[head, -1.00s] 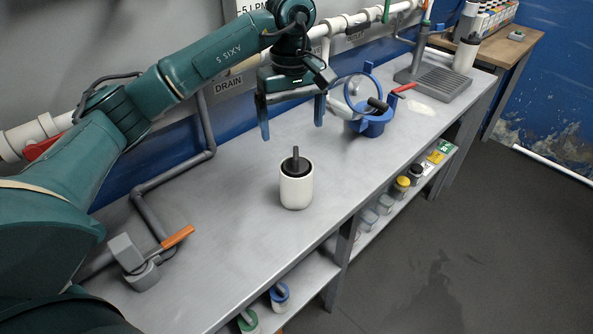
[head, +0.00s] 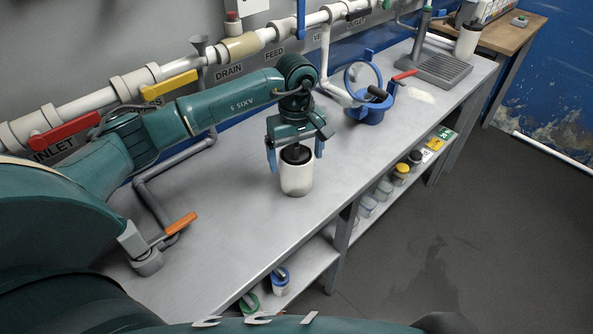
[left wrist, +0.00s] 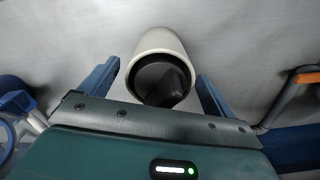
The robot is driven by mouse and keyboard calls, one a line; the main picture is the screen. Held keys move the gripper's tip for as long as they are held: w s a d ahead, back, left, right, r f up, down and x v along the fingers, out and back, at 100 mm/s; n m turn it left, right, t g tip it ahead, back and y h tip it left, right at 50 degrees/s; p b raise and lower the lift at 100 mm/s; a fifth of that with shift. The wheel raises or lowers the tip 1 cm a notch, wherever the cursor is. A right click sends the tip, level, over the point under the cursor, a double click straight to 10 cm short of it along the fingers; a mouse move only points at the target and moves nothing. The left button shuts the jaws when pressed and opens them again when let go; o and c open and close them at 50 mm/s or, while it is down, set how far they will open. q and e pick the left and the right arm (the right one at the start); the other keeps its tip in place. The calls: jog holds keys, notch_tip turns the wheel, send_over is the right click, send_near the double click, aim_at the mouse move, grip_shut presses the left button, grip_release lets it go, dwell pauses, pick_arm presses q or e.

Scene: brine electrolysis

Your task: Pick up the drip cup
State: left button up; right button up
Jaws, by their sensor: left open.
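The drip cup appears to be the white cup (head: 297,181) with a black top and dark knob, upright on the grey bench. My left gripper (head: 296,156) is open just above and around its top, one blue finger on each side. In the left wrist view the cup (left wrist: 158,41) lies between the two spread fingers of the left gripper (left wrist: 158,72), with visible gaps on both sides. The cup's black top and knob face that camera. My right gripper is not in view.
A blue pot with a ring (head: 367,113) stands farther back on the bench (head: 235,215). An orange-handled valve (head: 180,224) is at the left. Pipes with red and yellow handles run along the wall. A grey drip grate (head: 432,68) and another white bottle (head: 467,42) stand at the far end.

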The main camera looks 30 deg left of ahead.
pick_arm(q)
jog(key=shift+f, duration=0.35)
jog(key=shift+c, duration=0.2)
jog(key=shift+r, duration=0.1)
jog(key=c, duration=1.3)
